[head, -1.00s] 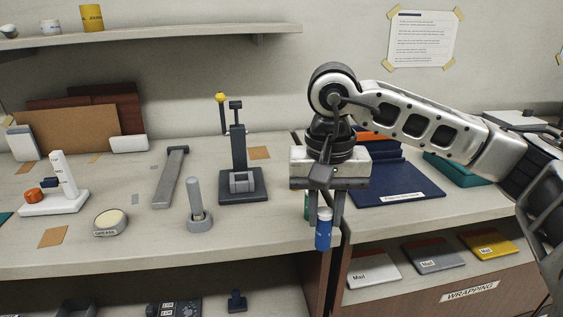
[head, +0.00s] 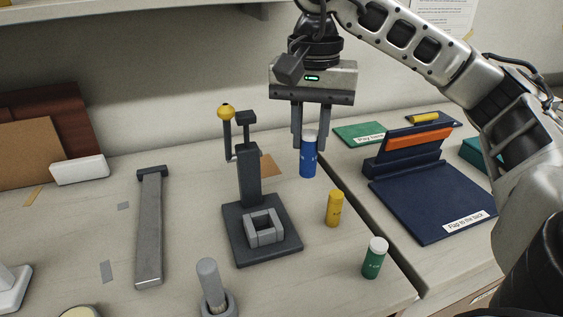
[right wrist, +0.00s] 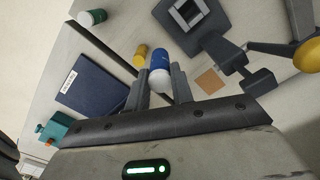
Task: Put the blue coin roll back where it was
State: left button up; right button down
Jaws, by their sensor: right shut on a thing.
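The blue coin roll (head: 308,163) is upright, its white top between the fingers of my right gripper (head: 309,147). My right gripper is shut on it over the back of the counter, right of the dark press. I cannot tell whether its bottom touches the counter. In the right wrist view the blue roll (right wrist: 160,62) shows between the fingers (right wrist: 159,78). A yellow coin roll (head: 334,208) and a green coin roll (head: 373,258) stand in front of it, in a line towards the front right. My left gripper is not in view.
The dark press (head: 249,190) with a yellow-knobbed lever stands close left. An orange-brown patch (head: 269,166) lies behind it. A navy folding board (head: 430,205) lies to the right, across a counter seam. A grey post (head: 210,282) stands at the front.

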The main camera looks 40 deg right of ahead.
jog(key=shift+w+d+f+b, duration=0.3)
jog(key=shift+w+d+f, duration=1.35)
jog(key=shift+f, duration=0.5)
jog(key=shift+w+d+f+b, duration=0.35)
jog(key=shift+w+d+f, duration=1.3)
jog(key=shift+f, duration=0.45)
jog(key=shift+w+d+f+b, duration=0.3)
jog(key=shift+w+d+f, duration=1.35)
jog(key=shift+f, duration=0.5)
jog(key=shift+w+a, duration=0.1)
jog(key=shift+f, duration=0.2)
jog(key=c, duration=1.2)
grip_release()
jog(key=shift+r, duration=0.15)
notch_tip(320, 180, up, 12)
jog(key=p, duration=0.1)
jog(key=shift+p, duration=0.3)
